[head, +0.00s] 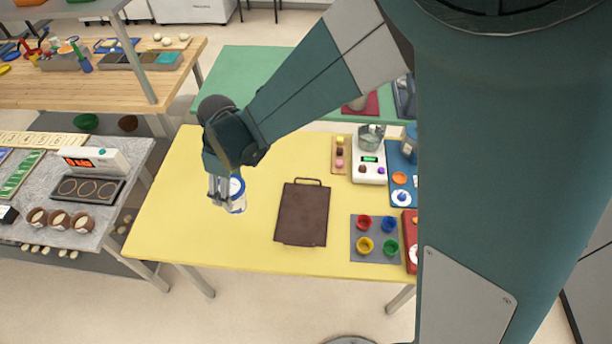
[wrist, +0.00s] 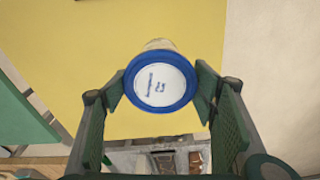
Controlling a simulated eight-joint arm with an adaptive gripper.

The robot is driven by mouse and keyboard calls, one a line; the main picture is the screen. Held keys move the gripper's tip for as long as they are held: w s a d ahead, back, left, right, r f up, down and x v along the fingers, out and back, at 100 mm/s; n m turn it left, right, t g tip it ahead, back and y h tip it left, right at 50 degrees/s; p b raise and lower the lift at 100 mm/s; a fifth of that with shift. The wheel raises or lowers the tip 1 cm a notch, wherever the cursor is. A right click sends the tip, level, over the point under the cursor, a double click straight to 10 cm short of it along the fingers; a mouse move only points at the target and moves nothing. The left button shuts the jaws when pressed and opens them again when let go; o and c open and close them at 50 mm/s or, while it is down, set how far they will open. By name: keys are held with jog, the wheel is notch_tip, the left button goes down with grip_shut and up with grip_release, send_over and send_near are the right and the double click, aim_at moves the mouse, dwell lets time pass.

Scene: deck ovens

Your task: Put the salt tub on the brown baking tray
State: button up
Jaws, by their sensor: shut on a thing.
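The salt tub (head: 237,194) is a small white tub with a blue rim, seen in the head view over the left half of the yellow table. My gripper (head: 224,192) is shut on it. In the wrist view the tub's white lid (wrist: 161,86) with its blue rim and small print sits between the fingertips of my gripper (wrist: 161,88). I cannot tell whether the tub touches the table. The brown baking tray (head: 302,214) lies flat on the yellow table to the right of the tub, apart from it, and looks empty.
The yellow table (head: 180,225) is clear around the tray's left side. Right of the tray is a grey mat (head: 375,255) with several coloured cups. Behind it stand a white scale (head: 368,170) and a wooden board (head: 340,167) with small sweets. A grey counter (head: 60,220) is at left.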

jog(key=w+d+m+b, duration=0.1)
jog(key=w+d+m, duration=0.1)
jog(key=d, duration=0.9)
jog(key=w+d+m, duration=0.3)
jog(key=d, duration=0.7)
jog(key=shift+w+d+r+t+b, duration=0.2)
jog(key=shift+d+t+b, duration=0.1)
jog(key=shift+d+b, duration=0.1)
jog(key=shift+f, duration=2.95)
jog(key=shift+f, duration=0.15)
jog(key=shift+f, duration=1.9)
jog(key=shift+f+b, duration=0.2)
jog(key=shift+b, duration=0.25)
jog(key=o, duration=1.3)
jog(key=shift+o, duration=0.2)
